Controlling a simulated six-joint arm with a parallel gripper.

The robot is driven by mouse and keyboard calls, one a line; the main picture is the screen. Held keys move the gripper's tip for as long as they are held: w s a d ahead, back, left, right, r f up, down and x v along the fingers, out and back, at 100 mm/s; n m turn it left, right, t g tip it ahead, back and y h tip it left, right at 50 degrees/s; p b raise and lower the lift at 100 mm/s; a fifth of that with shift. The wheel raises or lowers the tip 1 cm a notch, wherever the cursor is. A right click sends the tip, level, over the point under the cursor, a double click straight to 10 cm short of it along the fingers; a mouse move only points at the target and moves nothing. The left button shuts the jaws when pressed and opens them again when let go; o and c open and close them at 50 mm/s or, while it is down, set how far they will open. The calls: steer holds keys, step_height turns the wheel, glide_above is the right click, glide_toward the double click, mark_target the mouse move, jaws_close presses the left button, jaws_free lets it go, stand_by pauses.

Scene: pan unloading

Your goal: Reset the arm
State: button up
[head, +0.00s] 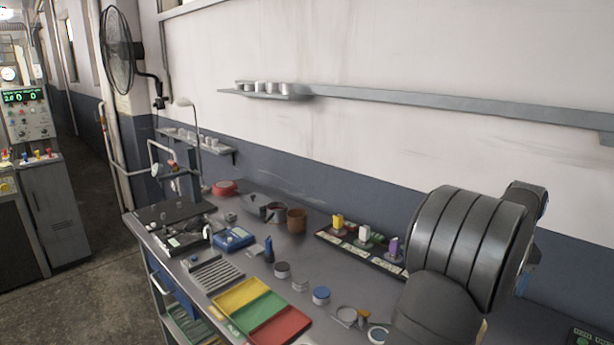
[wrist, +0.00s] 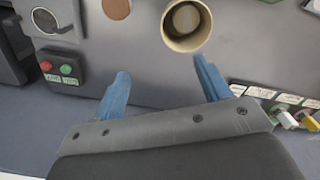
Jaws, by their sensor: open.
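My gripper (wrist: 162,86) shows in the wrist view with two blue fingers spread wide apart. Nothing is between them. A tan, open-mouthed cup (wrist: 187,22) stands beyond the fingertips, apart from them. In the head view my dark arm fills the right side, and the gripper cannot be made out there. A brown cup (head: 297,220) stands towards the back of the bench, near a dark pan-like vessel (head: 271,211).
A red and green button box (wrist: 58,71) is left of the fingers. A wall shelf (head: 420,104) runs above.

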steer(key=w+a+f, duration=0.2)
steer(key=w+a, duration=0.4)
steer(key=a, duration=0.3)
steer(key=w+a+f, duration=0.1)
steer(key=w+a, duration=0.4)
steer(key=a, duration=0.3)
steer(key=w+a+f, duration=0.1)
steer(key=a+f, duration=0.2)
steer(key=a, duration=0.6)
steer(key=w+a+f, duration=0.1)
steer(key=a+f, duration=0.1)
steer(key=a, duration=0.7)
steer(key=w+a+f, duration=0.1)
steer(key=a+f, duration=0.2)
steer(key=a, duration=0.6)
steer(key=shift+w+a+f, duration=0.15)
steer(key=shift+w+f, duration=0.05)
steer(key=shift+f, duration=0.1)
steer(key=shift+s+f, duration=0.1)
steer(key=shift+f, duration=0.2)
steer(key=shift+w+a+r, duration=0.15)
steer(key=shift+w+r, duration=0.1)
steer(key=shift+w, duration=0.1)
